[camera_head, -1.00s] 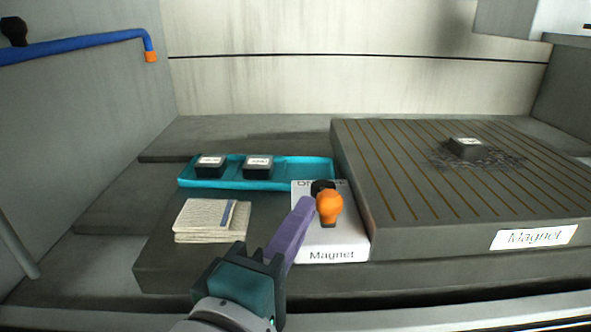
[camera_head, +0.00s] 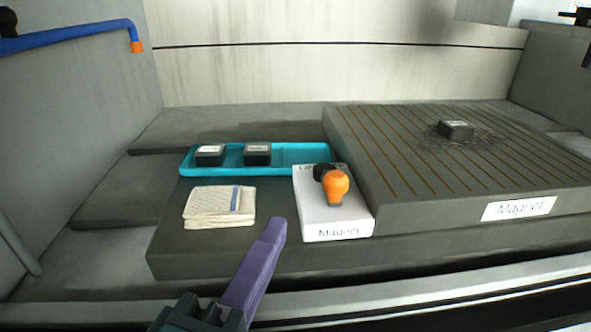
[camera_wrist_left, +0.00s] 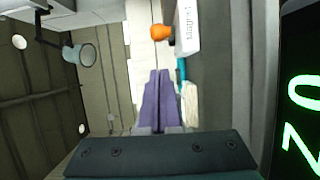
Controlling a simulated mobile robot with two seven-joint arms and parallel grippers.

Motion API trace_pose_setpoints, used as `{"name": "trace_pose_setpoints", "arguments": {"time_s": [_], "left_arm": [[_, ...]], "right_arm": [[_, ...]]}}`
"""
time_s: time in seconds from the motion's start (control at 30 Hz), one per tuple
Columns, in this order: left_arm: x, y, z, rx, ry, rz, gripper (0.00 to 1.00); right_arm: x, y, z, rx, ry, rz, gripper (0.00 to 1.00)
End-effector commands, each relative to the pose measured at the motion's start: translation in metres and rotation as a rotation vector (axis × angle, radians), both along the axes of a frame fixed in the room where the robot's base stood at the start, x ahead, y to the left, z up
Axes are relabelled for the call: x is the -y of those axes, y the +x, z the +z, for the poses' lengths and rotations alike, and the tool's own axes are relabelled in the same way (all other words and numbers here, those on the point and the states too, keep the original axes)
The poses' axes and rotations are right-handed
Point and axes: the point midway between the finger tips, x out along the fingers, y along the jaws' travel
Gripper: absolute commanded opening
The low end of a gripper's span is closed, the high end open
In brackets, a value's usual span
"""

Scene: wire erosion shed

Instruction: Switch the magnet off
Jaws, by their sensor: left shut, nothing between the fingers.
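The magnet switch is a white box (camera_head: 337,222) labelled "Magnet". It carries a black pivot and a lever with an orange knob (camera_head: 335,186); the lettering at its far end is partly hidden behind them. The knob also shows in the left wrist view (camera_wrist_left: 161,33). The large dark magnet table (camera_head: 420,185) stands right of the box, with a dark block (camera_head: 456,130) on it amid dark filings. My left gripper (camera_head: 276,226), with purple fingers, is shut and empty. It is in front and left of the box, apart from the knob. My right gripper is out of view.
A teal tray (camera_head: 300,150) behind the switch box holds two dark labelled blocks (camera_head: 210,152) (camera_head: 257,152). A folded cloth (camera_head: 220,207) lies left of the box. A blue pipe (camera_head: 80,40) juts in from the left wall. A black panel with green characters (camera_wrist_left: 303,95) shows in the wrist view.

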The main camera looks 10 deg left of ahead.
Motion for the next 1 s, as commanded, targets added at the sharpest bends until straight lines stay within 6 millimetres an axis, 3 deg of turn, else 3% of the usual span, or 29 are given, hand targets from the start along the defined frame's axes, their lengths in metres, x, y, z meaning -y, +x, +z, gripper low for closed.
{"name": "trace_pose_setpoints", "arguments": {"time_s": [0.1,0.23,0.63,0.83,1.0], "left_arm": [[0.002,-0.023,-0.001,-0.003,0.0,-0.001,0.0],[0.003,-0.037,-0.001,-0.002,0.0,0.0,0.0],[0.004,-0.044,0.0,0.001,0.0,0.0,0.0],[0.009,-0.043,0.011,0.004,0.035,-0.036,0.0],[0.027,-0.045,0.048,0.011,0.207,-0.197,0.0]], "right_arm": [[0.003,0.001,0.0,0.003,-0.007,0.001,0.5],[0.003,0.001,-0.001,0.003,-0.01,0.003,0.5],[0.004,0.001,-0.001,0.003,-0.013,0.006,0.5],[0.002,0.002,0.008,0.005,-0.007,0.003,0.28],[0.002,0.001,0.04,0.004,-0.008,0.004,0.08]]}}
